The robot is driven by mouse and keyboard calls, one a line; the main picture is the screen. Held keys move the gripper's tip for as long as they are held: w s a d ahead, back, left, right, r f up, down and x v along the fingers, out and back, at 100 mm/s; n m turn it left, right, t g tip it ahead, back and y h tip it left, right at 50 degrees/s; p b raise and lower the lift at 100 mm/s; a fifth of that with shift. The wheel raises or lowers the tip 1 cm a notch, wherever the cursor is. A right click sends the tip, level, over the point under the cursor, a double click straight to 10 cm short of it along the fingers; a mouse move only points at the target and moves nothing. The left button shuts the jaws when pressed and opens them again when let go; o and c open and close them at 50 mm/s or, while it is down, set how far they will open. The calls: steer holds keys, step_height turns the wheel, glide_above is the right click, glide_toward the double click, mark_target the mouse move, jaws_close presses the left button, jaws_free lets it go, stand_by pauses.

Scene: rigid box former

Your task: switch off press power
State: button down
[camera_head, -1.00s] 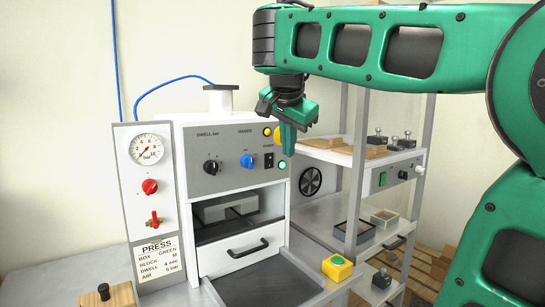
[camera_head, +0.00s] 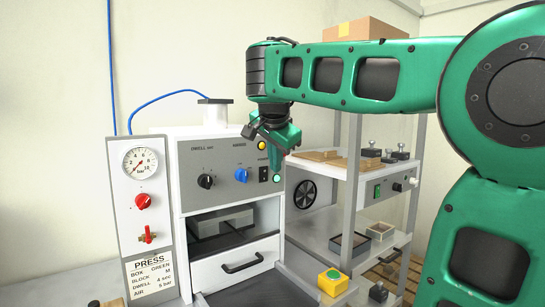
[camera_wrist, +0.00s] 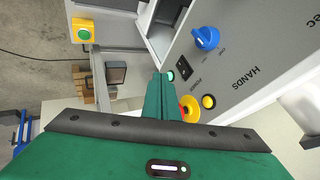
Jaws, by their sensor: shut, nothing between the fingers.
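The press (camera_head: 222,150) has a grey front panel with a black power switch (camera_head: 263,174) low at its right side. In the wrist view the switch (camera_wrist: 183,68) shows just right of my fingertips, marked POWER. Which way the rocker is tipped is too small to tell. A lit green lamp (camera_head: 277,178) sits right of the switch. My gripper (camera_head: 276,170) is shut and empty, fingers pointing down in front of the panel's right edge, close above the lamp. In the wrist view its fingertips (camera_wrist: 160,76) lie beside the lamp. I cannot tell whether they touch the panel.
A black dwell knob (camera_head: 205,181), a blue knob (camera_head: 241,175) and a yellow lamp (camera_head: 261,145) are also on the panel. A yellow box with a green button (camera_head: 333,276) stands in front. A shelf rack (camera_head: 353,190) with blocks stands at right.

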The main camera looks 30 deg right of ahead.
mark_target(267, 170)
steer(key=w+d+f, duration=0.1)
steer(key=w+f, duration=0.1)
steer(key=w, duration=0.4)
steer(key=shift+d+f, duration=0.15)
steer(key=shift+f, duration=0.2)
steer(key=shift+w, duration=0.25)
steer(key=shift+r, duration=0.15)
steer(key=shift+r, duration=0.75)
